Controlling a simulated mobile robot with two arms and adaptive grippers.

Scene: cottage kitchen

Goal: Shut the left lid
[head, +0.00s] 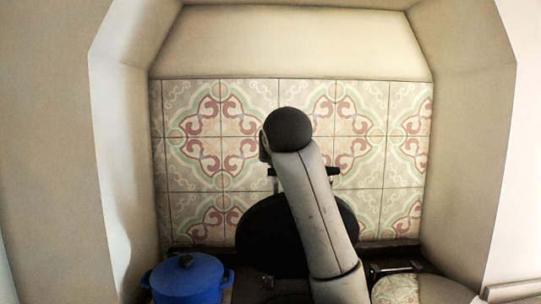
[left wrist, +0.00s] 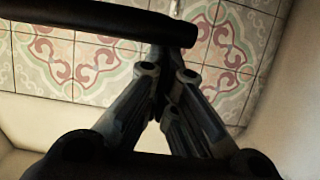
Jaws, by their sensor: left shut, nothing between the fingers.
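The left lid (head: 262,238) is a dark round disc, raised and tilted up in front of the tiled wall in the head view. A short dark bar (head: 334,171), apparently its handle, shows just above it, partly behind my arm. My left arm crosses in front of the lid and hides its middle and right part. My left gripper (left wrist: 161,72) is shut and empty in the left wrist view; its fingertips are close to a thick black bar (left wrist: 95,20). I cannot tell whether they touch it. In the head view the fingers are hidden. My right gripper is not in view.
A blue lidded pot (head: 187,279) stands left of the lid. A shiny round surface (head: 425,289) with a dark handle (head: 392,268) lies low on the right. Patterned tiles (head: 205,110) cover the back wall, and cream alcove walls (head: 130,160) close in both sides.

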